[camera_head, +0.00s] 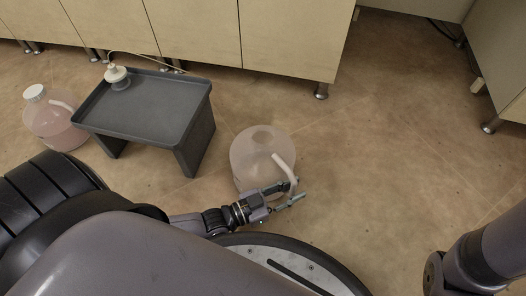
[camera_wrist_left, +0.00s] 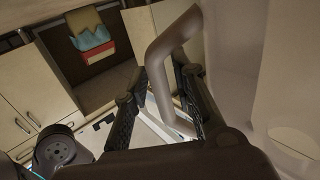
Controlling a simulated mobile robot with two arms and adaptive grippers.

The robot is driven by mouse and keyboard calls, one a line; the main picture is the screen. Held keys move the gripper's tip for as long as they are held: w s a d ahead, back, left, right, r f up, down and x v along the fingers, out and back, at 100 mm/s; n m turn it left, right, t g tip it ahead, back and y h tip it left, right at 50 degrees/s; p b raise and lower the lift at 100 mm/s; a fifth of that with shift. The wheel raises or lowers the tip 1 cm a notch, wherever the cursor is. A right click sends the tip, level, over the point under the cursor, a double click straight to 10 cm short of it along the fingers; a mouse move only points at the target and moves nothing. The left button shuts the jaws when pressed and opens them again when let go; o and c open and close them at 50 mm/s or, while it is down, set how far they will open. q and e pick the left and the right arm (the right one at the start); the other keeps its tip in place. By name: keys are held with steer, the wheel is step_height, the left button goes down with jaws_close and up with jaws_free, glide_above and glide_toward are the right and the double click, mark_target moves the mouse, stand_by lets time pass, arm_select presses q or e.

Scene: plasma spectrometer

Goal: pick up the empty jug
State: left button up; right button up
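The empty jug (camera_head: 258,150), translucent and uncapped with a round opening on top, stands upright on the floor right of the grey stand. Its pale handle (camera_head: 285,174) is on the side toward my left gripper (camera_head: 291,199). In the left wrist view the handle (camera_wrist_left: 160,75) lies between the two fingers of my left gripper (camera_wrist_left: 162,105). The fingers are apart, with a gap on the left; the right finger is close to the handle, and I cannot tell whether it touches. The jug wall (camera_wrist_left: 235,50) fills the right side there. My right gripper is outside both views.
A grey stand (camera_head: 140,112) holds a small white-capped container (camera_head: 117,77) with a thin tube. A capped jug of pinkish liquid (camera_head: 52,120) stands left of it. Beige cabinets (camera_head: 285,40) line the back. The floor right of the empty jug is clear.

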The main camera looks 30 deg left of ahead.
arm_select(q)
steer(key=shift+c, duration=0.4)
jaws_close()
